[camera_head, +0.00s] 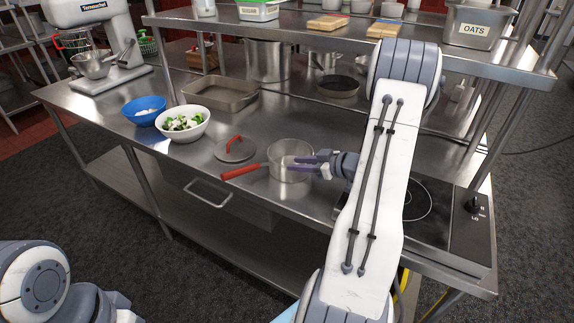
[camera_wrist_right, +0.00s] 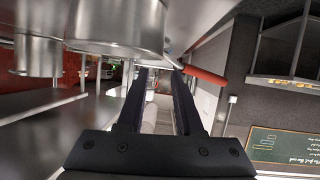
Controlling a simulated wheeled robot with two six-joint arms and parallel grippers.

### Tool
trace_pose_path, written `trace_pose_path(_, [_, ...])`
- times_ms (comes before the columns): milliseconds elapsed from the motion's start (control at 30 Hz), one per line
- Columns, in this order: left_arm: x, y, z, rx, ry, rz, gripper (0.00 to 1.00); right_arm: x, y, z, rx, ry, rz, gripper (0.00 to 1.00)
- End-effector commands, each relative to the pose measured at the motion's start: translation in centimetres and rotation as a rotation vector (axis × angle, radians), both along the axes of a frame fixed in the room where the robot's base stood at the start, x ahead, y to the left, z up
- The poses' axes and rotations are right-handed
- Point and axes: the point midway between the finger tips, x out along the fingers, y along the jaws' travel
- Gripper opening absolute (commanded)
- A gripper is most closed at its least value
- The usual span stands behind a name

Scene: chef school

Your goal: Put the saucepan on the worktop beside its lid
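The steel saucepan (camera_head: 290,174) appears to stand upright on the worktop, right of its lid, its red handle (camera_head: 241,171) pointing left toward the front edge. The round lid (camera_head: 235,151) with a red loop handle lies flat, apart from the pan. My right gripper (camera_head: 306,162) reaches in from the right, its fingers overlapping the pan's right side. My left gripper is out of view.
A white bowl of salad (camera_head: 183,124), a blue bowl (camera_head: 144,110) and a rectangular tray (camera_head: 220,94) stand left and behind the lid. The hob (camera_head: 428,215) is at the right. A shelf (camera_head: 290,27) overhangs the back. Bare worktop lies behind the saucepan.

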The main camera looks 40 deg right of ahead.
Motion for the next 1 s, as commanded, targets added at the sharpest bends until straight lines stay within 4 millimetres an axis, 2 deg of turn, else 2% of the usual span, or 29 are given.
trace_pose_path(100, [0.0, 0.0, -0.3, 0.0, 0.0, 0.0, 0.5, -2.2, -0.8, 0.9, -0.002, -0.001, -0.005, 0.35])
trace_pose_path(233, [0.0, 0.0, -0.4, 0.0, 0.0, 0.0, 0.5, -3.8, -1.3, 1.7, 0.0, 0.0, -0.003, 0.35])
trace_pose_path(400, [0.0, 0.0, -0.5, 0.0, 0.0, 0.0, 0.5, -4.7, -1.5, 2.1, 0.0, 0.0, -0.001, 0.35])
trace_pose_path(567, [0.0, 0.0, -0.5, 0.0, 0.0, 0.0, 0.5, -4.7, -1.4, 2.2, -0.002, 0.002, 0.002, 0.35])
trace_pose_path(667, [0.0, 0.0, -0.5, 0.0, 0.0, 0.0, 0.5, -3.4, -0.8, 2.4, -0.032, 0.017, 0.001, 0.35])
trace_pose_path(767, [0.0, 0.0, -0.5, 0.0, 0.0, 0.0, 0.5, -0.4, 0.8, 3.0, -0.109, 0.059, -0.011, 0.35])
trace_pose_path(867, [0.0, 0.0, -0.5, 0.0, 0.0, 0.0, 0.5, 3.3, 3.9, 4.0, -0.212, 0.119, -0.038, 0.35])
trace_pose_path(900, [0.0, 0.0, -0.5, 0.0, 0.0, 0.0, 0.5, 4.5, 5.6, 4.5, -0.251, 0.146, -0.05, 0.35])
trace_pose_path(1000, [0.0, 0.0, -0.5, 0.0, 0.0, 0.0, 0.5, 6.2, 10.1, 5.7, -0.324, 0.216, -0.082, 0.35])
